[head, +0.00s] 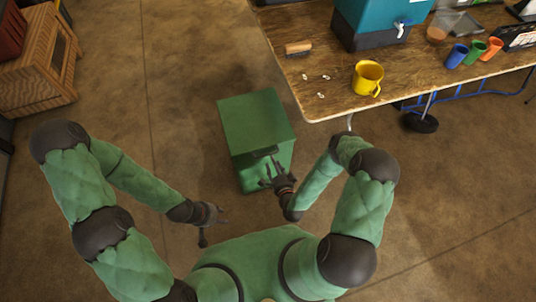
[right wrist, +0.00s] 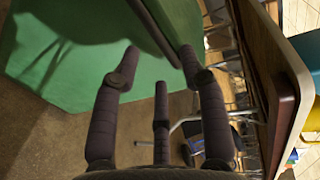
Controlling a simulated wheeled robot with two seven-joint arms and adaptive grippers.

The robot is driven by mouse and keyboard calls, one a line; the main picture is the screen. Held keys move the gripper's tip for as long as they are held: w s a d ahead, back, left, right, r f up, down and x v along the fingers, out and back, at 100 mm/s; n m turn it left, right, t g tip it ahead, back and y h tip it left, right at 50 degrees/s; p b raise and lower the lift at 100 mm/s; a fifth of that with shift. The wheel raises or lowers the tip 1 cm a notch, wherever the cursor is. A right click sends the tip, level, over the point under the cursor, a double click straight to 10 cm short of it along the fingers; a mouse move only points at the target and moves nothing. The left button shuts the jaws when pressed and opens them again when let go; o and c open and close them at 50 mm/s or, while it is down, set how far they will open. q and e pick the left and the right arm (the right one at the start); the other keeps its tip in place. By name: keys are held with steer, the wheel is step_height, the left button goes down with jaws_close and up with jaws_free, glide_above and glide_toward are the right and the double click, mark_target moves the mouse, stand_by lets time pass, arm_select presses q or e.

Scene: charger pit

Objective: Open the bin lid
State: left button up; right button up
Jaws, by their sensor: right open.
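The green bin (head: 243,170) stands on the floor left of the table's near corner. Its flat green lid (head: 255,118) looks shut, with a dark handle (head: 264,152) at the near edge. My right gripper (head: 270,177) is open at the bin's near side, just below the handle. In the right wrist view the open fingers (right wrist: 158,70) are spread and empty before the green bin (right wrist: 75,50), with a dark bar (right wrist: 152,24) close to the fingertips. Contact cannot be told. My left gripper (head: 214,230) hangs left of the bin, fingers apart and empty.
A wooden table (head: 330,100) at right holds a yellow mug (head: 367,77), a brush (head: 299,48), a teal dispenser (head: 378,20) and coloured cups (head: 474,52). A wooden crate (head: 45,65) stands far left. Floor left of the bin is clear.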

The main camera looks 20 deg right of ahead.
steer(key=shift+b+x, duration=0.6)
steer(key=shift+x, duration=2.5)
jaws_close()
